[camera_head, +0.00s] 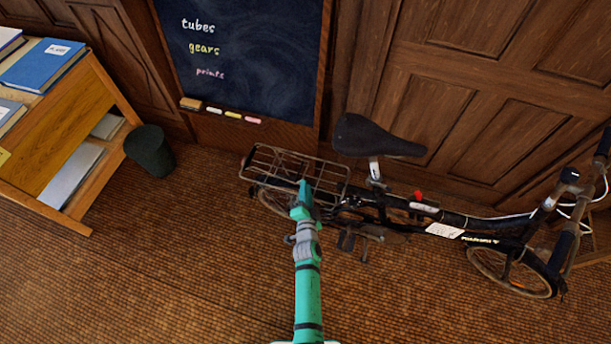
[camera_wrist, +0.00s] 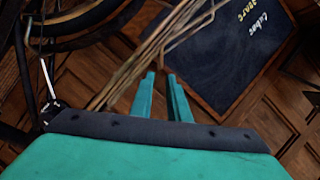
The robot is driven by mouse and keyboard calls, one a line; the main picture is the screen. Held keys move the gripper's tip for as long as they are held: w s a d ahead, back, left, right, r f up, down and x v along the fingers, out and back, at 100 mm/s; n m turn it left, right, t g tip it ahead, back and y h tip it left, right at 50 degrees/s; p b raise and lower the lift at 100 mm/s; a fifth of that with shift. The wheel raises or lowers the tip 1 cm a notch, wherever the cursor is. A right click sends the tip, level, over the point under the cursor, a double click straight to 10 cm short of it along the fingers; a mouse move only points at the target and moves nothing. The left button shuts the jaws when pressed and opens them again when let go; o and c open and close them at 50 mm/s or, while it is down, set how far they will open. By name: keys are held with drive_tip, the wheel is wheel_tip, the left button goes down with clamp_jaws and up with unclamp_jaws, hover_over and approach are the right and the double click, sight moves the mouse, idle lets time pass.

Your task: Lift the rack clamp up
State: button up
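The bicycle's rear rack (camera_head: 268,157) is a wire frame over the back wheel. The rack clamp is part of this wirework; I cannot clearly tell its wires from the rack's own in the head view. In the wrist view, thin tan wires (camera_wrist: 150,48) run just past my fingertips, with a bent loop at the end. My gripper (camera_wrist: 161,77) is open, with a gap between its two teal fingers and nothing seen held in it. In the head view, my gripper (camera_head: 304,190) is at the rack's near right side, and my arm hides part of the rack.
A chalkboard (camera_head: 245,60) and wood panelling are behind the bicycle. A dark bin (camera_head: 150,152) and a wooden desk (camera_head: 62,115) stand at left. The near floor is clear.

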drive_tip(key=shift+x, duration=3.4)
clamp_jaws()
drive_tip(key=shift+s+d+f, duration=0.1)
